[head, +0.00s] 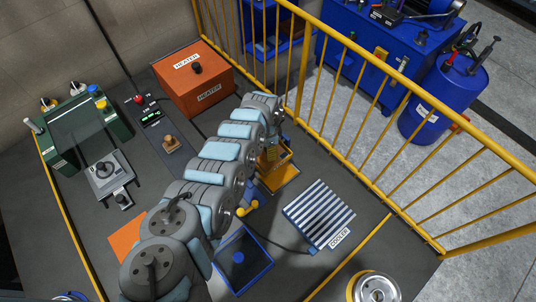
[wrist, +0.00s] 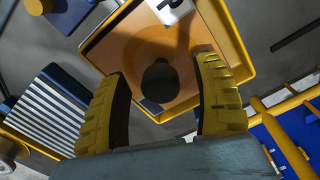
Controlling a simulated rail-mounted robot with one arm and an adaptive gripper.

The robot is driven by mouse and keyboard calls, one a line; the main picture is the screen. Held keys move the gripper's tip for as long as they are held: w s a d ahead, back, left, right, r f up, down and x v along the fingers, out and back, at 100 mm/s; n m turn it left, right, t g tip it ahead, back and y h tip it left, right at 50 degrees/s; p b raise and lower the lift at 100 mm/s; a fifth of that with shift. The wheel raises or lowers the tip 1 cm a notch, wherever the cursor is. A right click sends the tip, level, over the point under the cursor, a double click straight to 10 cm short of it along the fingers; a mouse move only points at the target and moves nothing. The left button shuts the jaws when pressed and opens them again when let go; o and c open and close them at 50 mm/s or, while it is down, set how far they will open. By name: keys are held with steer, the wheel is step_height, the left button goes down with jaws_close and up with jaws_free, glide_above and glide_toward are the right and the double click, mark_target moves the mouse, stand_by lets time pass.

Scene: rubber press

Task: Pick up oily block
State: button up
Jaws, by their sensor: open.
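My gripper (wrist: 165,72) is open, with its two yellow ribbed fingers spread in the wrist view. A dark, rounded piece (wrist: 160,82) shows between and beyond the fingers, over the orange floor of a yellow-rimmed tray (wrist: 246,72). I take it to be the oily block or a knob on it; its full shape is unclear. No clear contact with the fingers shows. In the head view my gripper (head: 273,142) is at the far end of my arm, above the yellow tray (head: 280,178), and largely hides what is in it.
The striped cooler (head: 318,214) and a blue tray (head: 242,258) stand nearer. The orange heater (head: 195,85) is behind, left of the gripper. A green machine (head: 85,130) stands at the left. A yellow railing (head: 370,100) borders the table's right side.

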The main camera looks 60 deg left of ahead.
jaws_close()
steer(key=shift+r, duration=0.25)
